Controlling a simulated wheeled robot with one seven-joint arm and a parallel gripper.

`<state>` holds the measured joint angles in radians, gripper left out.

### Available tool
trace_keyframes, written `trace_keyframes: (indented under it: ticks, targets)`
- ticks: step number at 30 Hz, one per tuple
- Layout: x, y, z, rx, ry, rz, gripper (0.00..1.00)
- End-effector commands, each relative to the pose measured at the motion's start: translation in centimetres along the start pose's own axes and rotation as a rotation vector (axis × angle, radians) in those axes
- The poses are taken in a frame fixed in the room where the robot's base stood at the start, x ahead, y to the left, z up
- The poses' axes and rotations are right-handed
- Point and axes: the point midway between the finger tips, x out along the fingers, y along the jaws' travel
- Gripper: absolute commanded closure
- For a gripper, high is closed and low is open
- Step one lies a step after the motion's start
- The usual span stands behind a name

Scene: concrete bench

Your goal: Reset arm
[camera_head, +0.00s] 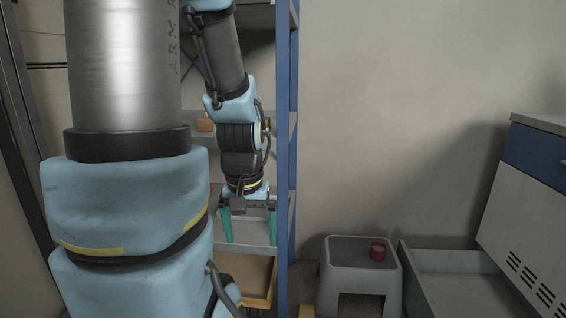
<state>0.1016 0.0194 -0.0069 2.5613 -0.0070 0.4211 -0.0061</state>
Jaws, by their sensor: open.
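My gripper (249,224) hangs at the end of my arm, left of the middle of the picture. It points down with its two green fingers spread apart, open and empty. It shows in front of the shelf rack (287,130), and nothing is between the fingers. My arm runs down from the top of the picture and its large near links cover much of the left side.
A grey step stool (338,274) stands on the floor at the lower right with a small dark red object (378,252) on top. An open grey bin or drawer (455,268) lies beside a blue-and-white cabinet (525,195). The wall between rack and cabinet is bare.

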Motion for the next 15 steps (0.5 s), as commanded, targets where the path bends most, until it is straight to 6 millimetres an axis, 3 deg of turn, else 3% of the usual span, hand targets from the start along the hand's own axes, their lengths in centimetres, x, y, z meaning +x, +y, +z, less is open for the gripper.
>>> trace_keyframes:
  ticks: [1,15]
  targets:
    - [-2.2,0.0,-0.3,0.001,0.0,0.0,0.0]
    - [-16.8,0.1,-2.4,0.003,-0.001,-0.001,0.0]
